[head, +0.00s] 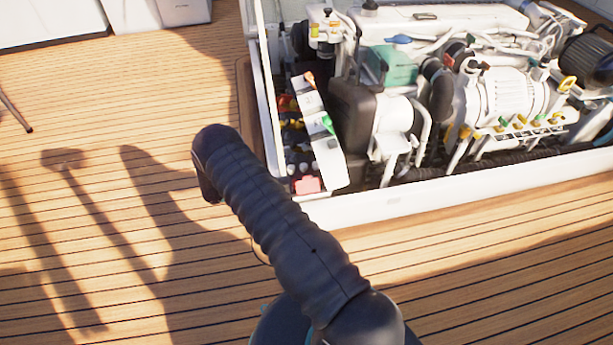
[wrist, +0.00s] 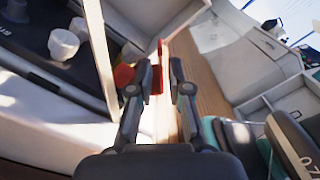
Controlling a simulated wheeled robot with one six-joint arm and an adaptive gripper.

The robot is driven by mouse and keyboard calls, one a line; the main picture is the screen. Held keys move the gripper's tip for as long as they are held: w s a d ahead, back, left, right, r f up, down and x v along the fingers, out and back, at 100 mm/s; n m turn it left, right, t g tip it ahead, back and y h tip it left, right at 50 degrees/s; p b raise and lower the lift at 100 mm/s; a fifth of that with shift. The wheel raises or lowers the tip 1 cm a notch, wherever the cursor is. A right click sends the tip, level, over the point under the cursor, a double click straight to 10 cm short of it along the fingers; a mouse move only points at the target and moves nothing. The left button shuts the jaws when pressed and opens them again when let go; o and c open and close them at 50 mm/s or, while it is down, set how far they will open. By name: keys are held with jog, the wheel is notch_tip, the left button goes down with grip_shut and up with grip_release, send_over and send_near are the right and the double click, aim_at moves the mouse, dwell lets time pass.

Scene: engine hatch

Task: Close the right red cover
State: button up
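In the wrist view, my gripper (wrist: 162,68) has its two dark fingers apart, with nothing clearly held between them. A thin red piece, which looks like a raised red cover (wrist: 158,78), stands just beyond the left finger and shows partly in the gap. A second, rounder red part (wrist: 123,76) sits left of the left finger, partly hidden by it. I cannot tell whether a finger touches either one. In the head view, a pinkish-red part (head: 307,185) lies at the near left corner of the hatch. My gripper is not visible there.
The hatch's white frame (head: 400,202) surrounds the engine (head: 505,95). White knobs (wrist: 64,44) lie left in the wrist view.

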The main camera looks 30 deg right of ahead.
aim_at(306, 177)
jog(key=x, duration=0.8)
grip_shut()
